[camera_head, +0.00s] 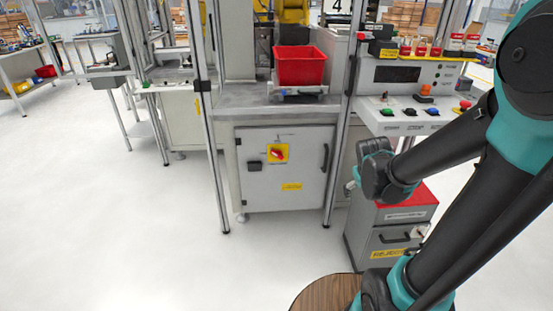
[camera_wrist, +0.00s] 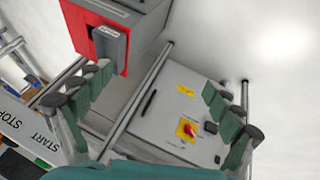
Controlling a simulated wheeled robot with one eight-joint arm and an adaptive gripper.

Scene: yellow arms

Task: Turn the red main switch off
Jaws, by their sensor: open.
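The red main switch (camera_head: 278,154) is a rotary knob on a yellow plate on the grey cabinet door (camera_head: 305,196). Its handle looks slanted; I cannot read its position marks. In the wrist view the red switch (camera_wrist: 190,131) shows in a rotated picture, between the finger groups and nearer the right one. My gripper (camera_wrist: 155,97) is open and empty, its fingers spread wide, apart from the switch. In the head view my arm comes in from the right and its end is right of the cabinet; the fingers cannot be made out there.
A black door handle (camera_head: 325,158) and a small black latch (camera_head: 254,166) flank the switch. Aluminium posts (camera_head: 213,150) frame the cabinet. A red-topped grey drawer unit (camera_head: 401,225) stands right, below a button console (camera_head: 412,118). The floor before the cabinet is clear.

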